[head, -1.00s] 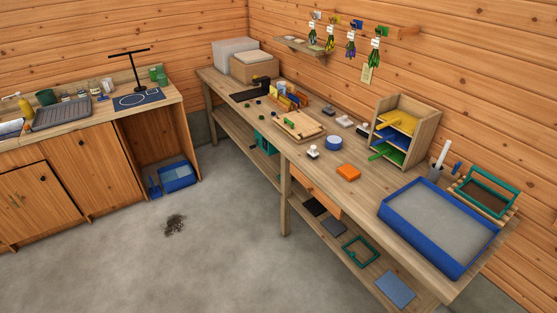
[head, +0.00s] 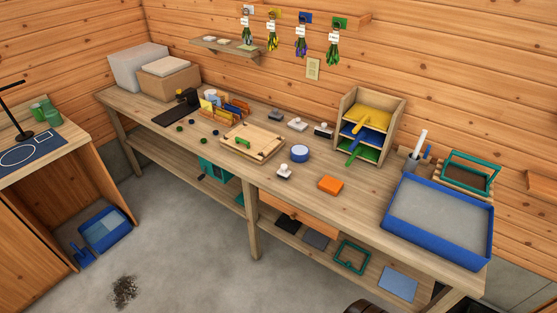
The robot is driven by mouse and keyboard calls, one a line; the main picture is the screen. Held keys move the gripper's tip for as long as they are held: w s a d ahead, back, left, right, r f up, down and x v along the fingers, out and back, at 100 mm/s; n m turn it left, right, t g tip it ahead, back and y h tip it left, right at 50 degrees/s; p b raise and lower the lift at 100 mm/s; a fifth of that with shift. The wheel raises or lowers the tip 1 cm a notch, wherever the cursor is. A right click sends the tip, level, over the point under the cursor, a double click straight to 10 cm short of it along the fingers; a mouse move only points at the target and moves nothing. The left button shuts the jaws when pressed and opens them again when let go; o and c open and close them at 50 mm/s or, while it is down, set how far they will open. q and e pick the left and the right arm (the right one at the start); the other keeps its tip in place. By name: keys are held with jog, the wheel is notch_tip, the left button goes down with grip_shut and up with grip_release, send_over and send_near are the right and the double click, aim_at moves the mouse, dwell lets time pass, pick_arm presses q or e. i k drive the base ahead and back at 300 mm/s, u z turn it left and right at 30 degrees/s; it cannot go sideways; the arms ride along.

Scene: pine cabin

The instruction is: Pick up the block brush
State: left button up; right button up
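No item can be told for certain as the block brush at this size. Several small block-shaped tools lie along the back of the long wooden workbench (head: 355,222): a dark grey one (head: 276,114), a whitish one (head: 298,124) and a dark one with a pale top (head: 323,130). A white-knobbed tool (head: 285,171) stands nearer the front edge, by a round blue-and-white tub (head: 300,153). An orange block (head: 331,185) lies to its right. Neither of my grippers is in view.
A wooden tray (head: 253,142), a shelf rack with coloured trays (head: 367,128) and a blue basin (head: 437,222) take up bench room. The floor before the bench is mostly clear.

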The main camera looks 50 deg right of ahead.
aim_at(283, 173)
jog(key=z, duration=0.5)
jog(key=i, duration=1.15)
jog(key=z, duration=1.7)
jog(key=i, duration=0.65)
jog(key=z, duration=0.6)
